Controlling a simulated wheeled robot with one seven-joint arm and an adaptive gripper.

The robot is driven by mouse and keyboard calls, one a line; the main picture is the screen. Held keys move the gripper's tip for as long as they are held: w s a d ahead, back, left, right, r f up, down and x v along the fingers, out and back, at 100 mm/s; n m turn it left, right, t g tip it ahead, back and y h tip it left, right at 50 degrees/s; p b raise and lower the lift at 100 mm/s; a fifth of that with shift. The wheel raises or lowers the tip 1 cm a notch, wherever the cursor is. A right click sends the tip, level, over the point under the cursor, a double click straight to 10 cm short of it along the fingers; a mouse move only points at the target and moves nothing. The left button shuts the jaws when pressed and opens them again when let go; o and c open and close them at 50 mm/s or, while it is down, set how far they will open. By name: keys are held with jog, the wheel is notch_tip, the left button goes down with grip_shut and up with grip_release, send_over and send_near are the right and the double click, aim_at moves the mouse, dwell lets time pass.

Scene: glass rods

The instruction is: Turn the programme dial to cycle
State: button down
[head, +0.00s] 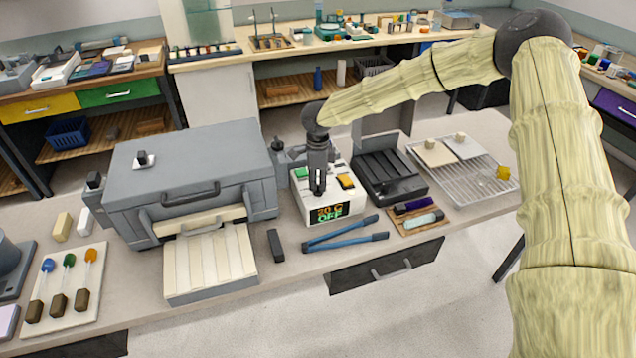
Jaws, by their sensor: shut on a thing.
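A white control box (341,195) stands on the bench near the middle of the head view. Its dark display (330,213) reads "20 C" in orange and "OFF" in green. A green key (301,173) and an orange key (346,181) sit on its top face. My gripper (318,192) points down at the box's top between these keys. It is shut on the programme dial, which its fingers hide. I cannot tell which way the dial points.
A grey kiln-like chamber (190,170) stands left of the box. Blue tongs (345,234) and a small dark bar (275,246) lie in front. A black open case (390,176) and a wire rack (465,172) stand to the right.

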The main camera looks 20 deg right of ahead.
jog(key=m+b, duration=0.1)
jog(key=m, duration=0.5)
jog(key=m+b, duration=0.1)
jog(key=m, duration=0.5)
jog(key=shift+m, duration=0.4)
jog(key=m+b, duration=0.1)
jog(key=m, duration=0.4)
jog(key=shift+m+b, duration=0.55)
jog(key=shift+m, duration=1.65)
jog(key=c, duration=1.5)
grip_release()
jog(key=shift+r, duration=0.1)
